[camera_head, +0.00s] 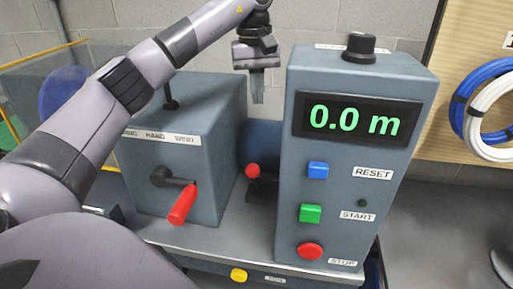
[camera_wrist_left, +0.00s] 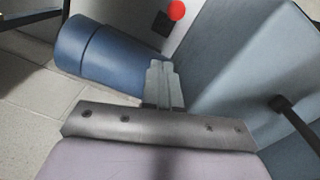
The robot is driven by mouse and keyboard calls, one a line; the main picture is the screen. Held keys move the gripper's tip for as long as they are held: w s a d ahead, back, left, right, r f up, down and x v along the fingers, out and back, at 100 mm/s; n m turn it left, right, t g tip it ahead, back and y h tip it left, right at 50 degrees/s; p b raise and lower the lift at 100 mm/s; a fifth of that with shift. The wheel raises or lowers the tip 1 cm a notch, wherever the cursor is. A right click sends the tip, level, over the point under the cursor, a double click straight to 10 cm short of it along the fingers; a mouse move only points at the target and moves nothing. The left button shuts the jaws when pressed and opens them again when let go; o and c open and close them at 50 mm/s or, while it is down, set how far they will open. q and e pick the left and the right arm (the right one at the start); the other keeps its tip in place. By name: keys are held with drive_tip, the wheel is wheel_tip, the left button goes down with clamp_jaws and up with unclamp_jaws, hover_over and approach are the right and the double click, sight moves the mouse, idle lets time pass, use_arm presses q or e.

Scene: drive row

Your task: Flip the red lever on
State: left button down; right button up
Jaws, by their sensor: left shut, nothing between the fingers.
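A red-handled lever (camera_head: 183,203) on a dark arm sits on the front of the left grey-blue box (camera_head: 215,120), its handle tilted down. A red ball knob (camera_head: 253,171) on a dark mount shows in the gap between the two boxes, and in the wrist view (camera_wrist_left: 176,10) at the top. I cannot tell for certain which one is the task's lever. My left gripper (camera_head: 257,98) is shut and empty, fingers pointing down above the gap, higher than the knob and apart from it. In the wrist view its fingers (camera_wrist_left: 160,66) are together. My right gripper is out of view.
A control box (camera_head: 345,85) stands close right of the left gripper, with a 0.0 m display, a black top knob (camera_head: 359,46) and blue, green and red buttons. A blue cylinder (camera_wrist_left: 95,45) lies behind the gap. A black post (camera_head: 170,100) rises from the left box.

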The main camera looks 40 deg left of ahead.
use_arm(q)
drive_tip(key=shift+w+a+f+m+g, duration=0.1)
drive_tip(key=shift+w+f+m+g, duration=0.1)
drive_tip(key=shift+m, duration=0.6)
drive_tip(key=shift+w+a+f+m+g, duration=0.1)
drive_tip(key=shift+f+m, duration=0.05)
drive_tip(key=shift+m, duration=0.65)
drive_tip(key=shift+s, duration=0.1)
drive_tip(key=shift+s+d+f+b, duration=0.15)
drive_tip(key=shift+s+d+f, duration=0.25)
drive_tip(key=shift+f, duration=1.7)
drive_tip(key=shift+s+d+f+b, duration=0.15)
drive_tip(key=shift+s+f, duration=0.4)
drive_tip(key=shift+f, duration=1.6)
drive_tip(key=shift+s+d+f+b, duration=0.15)
drive_tip(key=shift+s+d+f, duration=0.25)
drive_tip(key=shift+f, duration=1.7)
drive_tip(key=shift+s+a, duration=0.1)
